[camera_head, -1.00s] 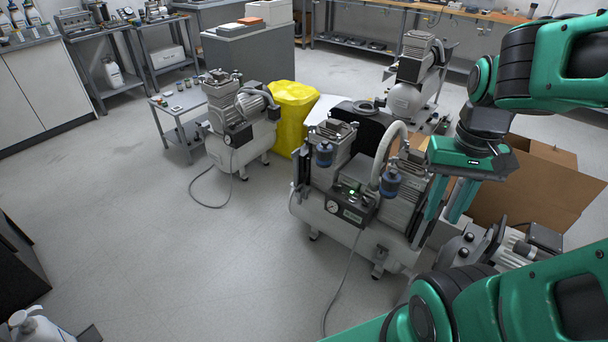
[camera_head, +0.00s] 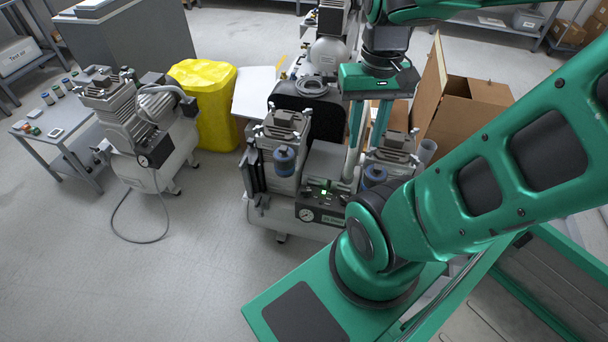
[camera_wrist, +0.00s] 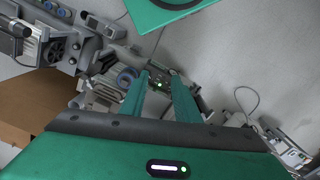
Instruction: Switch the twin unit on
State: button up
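The twin unit (camera_head: 282,213) is a compressor with two pump heads on one pale tank, in the middle of the head view. Its dark front control box (camera_head: 330,216) carries a round gauge (camera_head: 306,215) and a small lit green light (camera_head: 323,192). My gripper (camera_head: 363,162) points down over the unit, between its two pump heads. In the wrist view my gripper (camera_wrist: 160,78) has its fingers apart and empty, with the lit green light (camera_wrist: 159,85) showing between them. My arm hides the box's right end, and the switch is too small to make out.
A second compressor (camera_head: 165,150) stands to the left, by a small grey table (camera_head: 75,160). An open cardboard box (camera_head: 465,105) stands behind on the right. The floor at front left is clear.

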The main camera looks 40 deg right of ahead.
jog(key=shift+w+d, duration=0.3)
jog(key=shift+w, duration=0.15)
jog(key=m+t+y, duration=0.3)
jog(key=m, duration=1.6)
send_over(306, 190)
jog(key=s+d, duration=0.3)
jog(key=d, duration=0.1)
notch_tip(306, 190, down, 32)
jog(key=f, duration=0.1)
jog(key=x, duration=1)
jog(key=shift+a, duration=0.35)
jog(key=shift+c, duration=0.2)
grip_shut()
